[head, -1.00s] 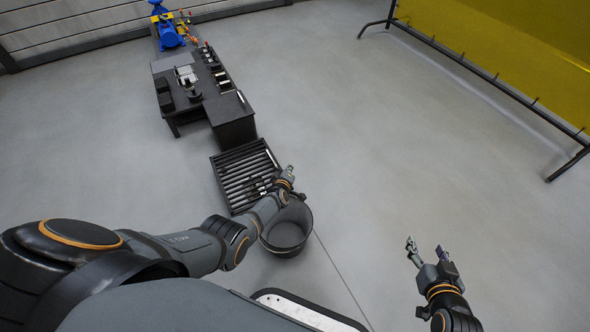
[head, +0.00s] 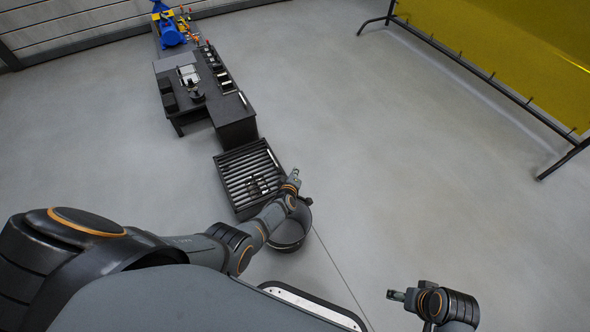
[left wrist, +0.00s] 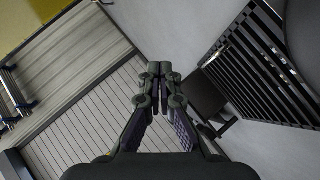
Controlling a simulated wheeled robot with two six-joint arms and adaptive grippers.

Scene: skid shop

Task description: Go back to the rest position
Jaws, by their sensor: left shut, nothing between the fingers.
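My left gripper (head: 295,173) is shut and empty. It is held out over the right edge of the slatted black rack (head: 232,170) and beside the dark bin (head: 290,236), whose upper left is partly hidden by my arm. In the left wrist view the two fingers of my left gripper (left wrist: 160,68) meet at their tips with nothing between them. My right gripper (head: 397,295) is at the lower right, seen side-on above bare floor, with its fingers pointing left. Its finger gap is not clear.
A dark workbench (head: 236,128) with several parts on it stands beyond the rack. A blue machine (head: 171,32) is at its far end. Small pieces (head: 257,185) lie on the rack. A yellow screen (head: 510,45) stands at the upper right. The middle floor is clear.

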